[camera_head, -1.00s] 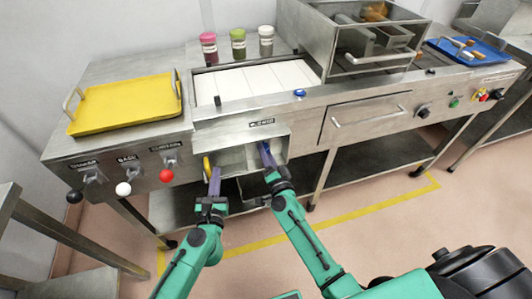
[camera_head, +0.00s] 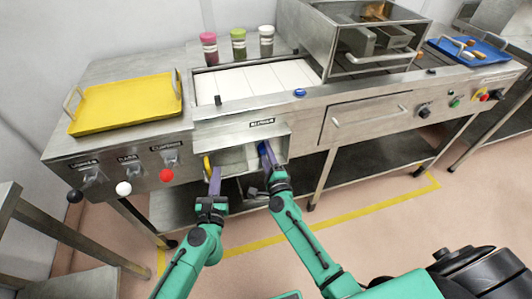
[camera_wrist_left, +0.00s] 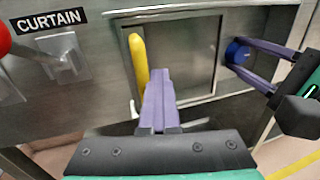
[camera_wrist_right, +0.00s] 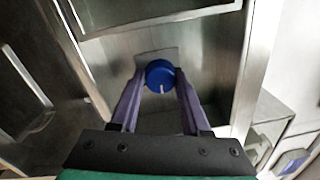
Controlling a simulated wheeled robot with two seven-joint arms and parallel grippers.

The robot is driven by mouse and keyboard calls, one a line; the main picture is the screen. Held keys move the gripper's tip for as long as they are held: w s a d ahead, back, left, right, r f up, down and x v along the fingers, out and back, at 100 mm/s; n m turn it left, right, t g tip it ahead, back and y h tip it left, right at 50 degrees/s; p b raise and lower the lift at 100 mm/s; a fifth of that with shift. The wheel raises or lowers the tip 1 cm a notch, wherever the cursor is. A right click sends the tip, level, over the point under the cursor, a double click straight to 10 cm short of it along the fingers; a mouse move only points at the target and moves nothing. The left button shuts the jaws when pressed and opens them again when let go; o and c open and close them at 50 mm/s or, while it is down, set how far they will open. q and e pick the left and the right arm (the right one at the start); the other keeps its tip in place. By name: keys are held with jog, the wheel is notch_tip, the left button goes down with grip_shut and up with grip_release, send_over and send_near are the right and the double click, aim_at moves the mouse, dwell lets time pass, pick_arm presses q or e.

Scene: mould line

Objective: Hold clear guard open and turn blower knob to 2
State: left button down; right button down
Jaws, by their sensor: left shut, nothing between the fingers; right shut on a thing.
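The blue blower knob (camera_wrist_right: 160,73) sits on the back wall of the recess. My right gripper (camera_wrist_right: 160,78) is shut on it, one finger on each side. The knob's white mark points down in the right wrist view; no scale numbers can be read. The knob also shows in the left wrist view (camera_wrist_left: 238,52). A yellow handle (camera_wrist_left: 139,60) stands at the recess's left side. My left gripper (camera_wrist_left: 158,75) is shut and empty, its fingertips just right of that handle. The clear guard itself is hard to make out, so I cannot tell its exact angle.
The recess lies below the bench edge, under a label (camera_head: 262,122). Black, white and red (camera_head: 166,175) knobs sit left of it. A yellow tray (camera_head: 125,105) lies on the bench above. A lower shelf (camera_head: 345,167) runs beneath, and a drawer front (camera_head: 365,117) is to the right.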

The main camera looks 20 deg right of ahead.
jog(key=shift+m, duration=0.6)
jog(key=shift+c, duration=1.8)
grip_release()
jog(key=shift+d, duration=0.1)
jog(key=s, duration=1.2)
jog(key=shift+f, duration=0.3)
jog(key=shift+s, duration=0.15)
jog(key=s, duration=0.5)
jog(key=shift+s, duration=0.4)
